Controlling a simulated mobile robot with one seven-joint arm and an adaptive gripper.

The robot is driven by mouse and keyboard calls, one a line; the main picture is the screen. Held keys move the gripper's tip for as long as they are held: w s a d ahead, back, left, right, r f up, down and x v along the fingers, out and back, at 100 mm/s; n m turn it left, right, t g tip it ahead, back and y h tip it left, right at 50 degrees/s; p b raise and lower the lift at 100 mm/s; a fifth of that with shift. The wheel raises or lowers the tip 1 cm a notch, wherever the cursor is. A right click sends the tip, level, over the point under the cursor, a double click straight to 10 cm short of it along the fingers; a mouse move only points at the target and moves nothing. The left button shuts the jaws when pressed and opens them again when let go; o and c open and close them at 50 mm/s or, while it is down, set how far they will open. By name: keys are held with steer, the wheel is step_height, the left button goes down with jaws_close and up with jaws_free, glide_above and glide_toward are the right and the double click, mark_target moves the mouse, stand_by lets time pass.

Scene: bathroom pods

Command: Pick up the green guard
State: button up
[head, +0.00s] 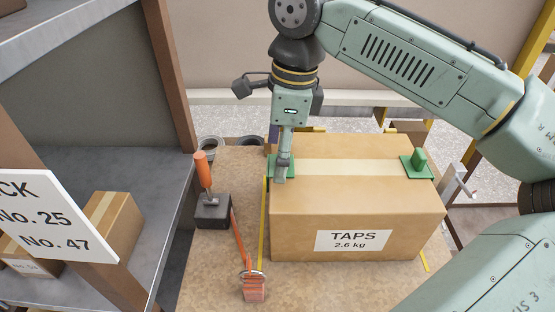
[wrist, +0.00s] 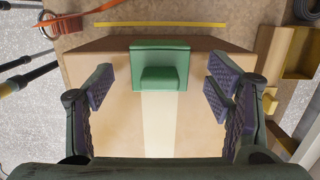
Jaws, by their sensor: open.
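Two green guards lie on the top edges of a cardboard box labelled TAPS (head: 310,200). One green guard (head: 272,168) is at the box's left edge, partly hidden by my gripper (head: 281,172). The other green guard (head: 417,168), with an upright block, is at the right edge. In the wrist view one green guard (wrist: 160,52) sits over the box edge, across the pale tape strip, its raised block facing me. My gripper (wrist: 160,86) is open, its purple-padded fingers apart on either side of that guard's block, holding nothing.
A dark block with an orange handle (head: 204,172) and an orange strap (head: 254,288) lie left of the box on the worktop (head: 205,285). A shelf rack with a sign (head: 55,215) stands close on the left. Yellow strap (head: 263,225) runs beside the box.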

steer(key=shift+f, duration=0.15)
steer(key=c, duration=1.4)
